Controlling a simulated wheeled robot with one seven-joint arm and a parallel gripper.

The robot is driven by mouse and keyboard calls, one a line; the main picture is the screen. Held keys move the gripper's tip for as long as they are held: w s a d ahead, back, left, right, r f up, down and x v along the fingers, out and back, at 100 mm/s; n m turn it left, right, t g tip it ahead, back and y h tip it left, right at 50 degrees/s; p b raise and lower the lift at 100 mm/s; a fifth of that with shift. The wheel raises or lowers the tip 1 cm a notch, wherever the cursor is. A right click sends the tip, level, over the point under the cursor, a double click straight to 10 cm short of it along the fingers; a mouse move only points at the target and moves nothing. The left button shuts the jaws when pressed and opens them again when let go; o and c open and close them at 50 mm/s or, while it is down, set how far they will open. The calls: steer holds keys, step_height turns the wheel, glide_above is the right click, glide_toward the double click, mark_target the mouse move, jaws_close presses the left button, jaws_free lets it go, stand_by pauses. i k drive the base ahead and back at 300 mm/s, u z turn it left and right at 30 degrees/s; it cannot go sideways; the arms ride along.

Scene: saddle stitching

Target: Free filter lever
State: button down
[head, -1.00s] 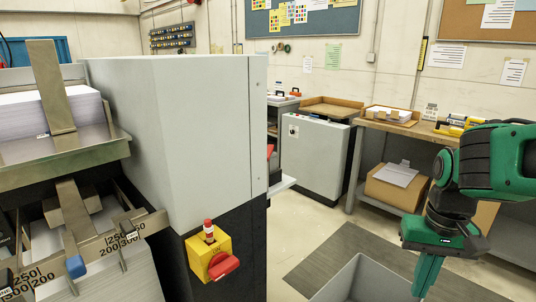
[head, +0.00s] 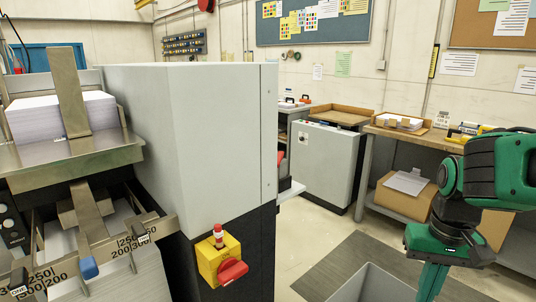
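No part that I can surely name as the filter lever shows in the head view. A red rotary handle (head: 233,271) sits on a yellow switch box (head: 207,262) on the side of the large grey machine (head: 215,140). A blue knob (head: 88,267) is on the machine's paper feeder at the lower left. My gripper (head: 431,284) points down at the lower right, well apart from the machine. Its green fingers are seen edge-on and run to the bottom edge of the picture, so I cannot tell whether it is open or shut.
A grey open bin (head: 367,286) is at the bottom, just left of my gripper. A grey cabinet (head: 323,165) and a workbench (head: 405,133) with a cardboard box (head: 402,200) below stand at the back. A dark mat (head: 355,258) lies on the open floor between.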

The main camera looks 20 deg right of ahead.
mark_target(280, 153)
steer(key=u, duration=1.55)
steer(key=k, duration=1.3)
steer(key=z, duration=1.2)
steer(key=i, duration=1)
